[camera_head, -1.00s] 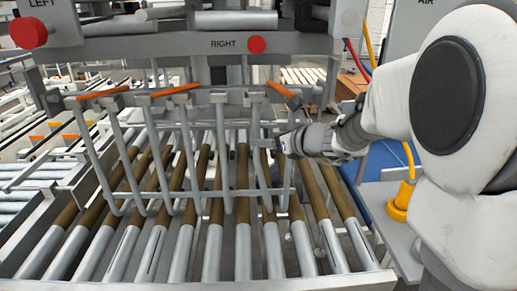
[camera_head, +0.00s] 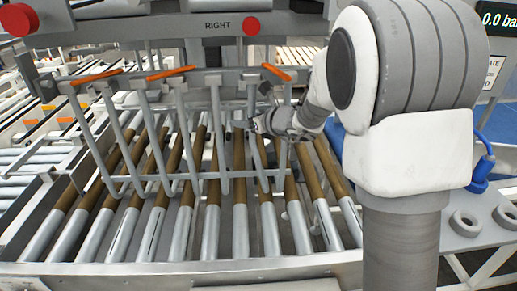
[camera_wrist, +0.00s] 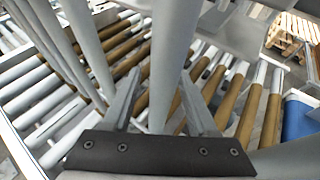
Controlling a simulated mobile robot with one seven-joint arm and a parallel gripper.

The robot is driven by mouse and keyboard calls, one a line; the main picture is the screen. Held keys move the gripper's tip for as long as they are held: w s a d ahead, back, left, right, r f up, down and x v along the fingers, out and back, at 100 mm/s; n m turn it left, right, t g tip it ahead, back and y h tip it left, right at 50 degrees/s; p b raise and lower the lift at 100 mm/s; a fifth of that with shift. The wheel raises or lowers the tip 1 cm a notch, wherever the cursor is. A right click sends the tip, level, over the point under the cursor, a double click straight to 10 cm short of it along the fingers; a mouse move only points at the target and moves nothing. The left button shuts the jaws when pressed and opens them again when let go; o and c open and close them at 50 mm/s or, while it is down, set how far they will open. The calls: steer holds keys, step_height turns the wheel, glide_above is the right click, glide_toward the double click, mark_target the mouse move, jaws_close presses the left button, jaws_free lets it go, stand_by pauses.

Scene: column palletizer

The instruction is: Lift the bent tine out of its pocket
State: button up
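A row of grey tines hangs from a fork head (camera_head: 150,82) over the rollers. The second tine from the right (camera_head: 259,155) slants differently from its neighbours and looks like the bent one. My gripper (camera_head: 248,124) reaches in from the right at its upper half. In the wrist view my gripper (camera_wrist: 161,78) has its two fingers apart, with a thick grey tine (camera_wrist: 172,45) standing between them. A gap shows by the left finger; the right finger lies close to the tine, contact unclear. The tine's top and pocket are out of the wrist view.
Orange latches (camera_head: 170,73) sit along the head's top. Neighbouring tines (camera_head: 219,140) stand close on both sides. Brown and silver rollers (camera_head: 239,210) lie below. A grey shelf with rings (camera_head: 464,223) and a blue fitting (camera_head: 481,172) are at the right.

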jaws_close()
steer(key=shift+r, duration=0.15)
stand_by(1.0)
